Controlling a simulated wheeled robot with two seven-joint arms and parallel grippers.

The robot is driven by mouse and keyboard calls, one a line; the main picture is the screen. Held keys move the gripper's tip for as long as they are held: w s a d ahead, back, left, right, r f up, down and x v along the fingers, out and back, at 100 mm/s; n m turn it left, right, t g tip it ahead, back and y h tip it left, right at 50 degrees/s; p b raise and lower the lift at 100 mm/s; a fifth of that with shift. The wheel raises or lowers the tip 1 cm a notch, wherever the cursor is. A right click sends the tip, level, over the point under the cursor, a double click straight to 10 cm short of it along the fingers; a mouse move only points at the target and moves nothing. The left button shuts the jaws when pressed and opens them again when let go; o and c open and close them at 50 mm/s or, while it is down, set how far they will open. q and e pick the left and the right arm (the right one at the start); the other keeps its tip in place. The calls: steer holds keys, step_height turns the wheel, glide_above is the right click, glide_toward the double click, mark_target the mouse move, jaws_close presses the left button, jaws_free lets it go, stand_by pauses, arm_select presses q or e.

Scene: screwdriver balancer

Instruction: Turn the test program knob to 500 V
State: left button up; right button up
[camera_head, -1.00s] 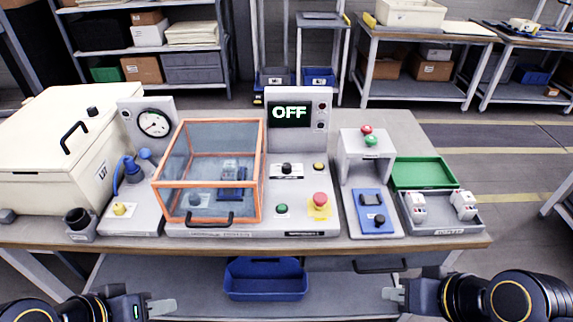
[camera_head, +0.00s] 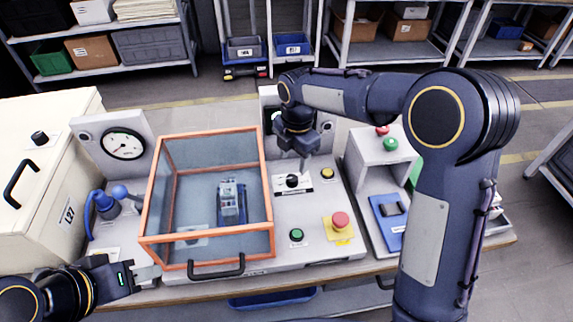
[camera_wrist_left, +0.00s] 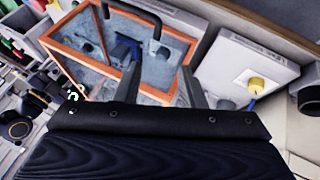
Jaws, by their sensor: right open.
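The black test program knob (camera_head: 292,181) sits on a white label plate on the grey tester panel, right of the orange-framed guard box. Its printed marks are too small to read. My right gripper (camera_head: 304,166) is open and points down just above and behind the knob; I cannot tell whether its fingers touch it. My right arm covers most of the display behind. My left gripper (camera_head: 149,275) is open and empty at the table's front edge, left of the guard box handle. Its spread fingers (camera_wrist_left: 160,88) also show in the left wrist view.
The guard box (camera_head: 205,200) is closed, with a blue fixture inside. A green button (camera_head: 296,235), a red emergency stop (camera_head: 341,221) and a yellow button (camera_head: 327,173) surround the knob. A blue unit (camera_head: 386,222) stands to the right, and a gauge (camera_head: 123,145) at left.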

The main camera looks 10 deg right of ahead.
mark_target(293, 178)
step_height(293, 178, down, 8)
steer(key=shift+w+a+r, duration=0.1)
steer(key=shift+r, duration=0.1)
steer(key=c, duration=1)
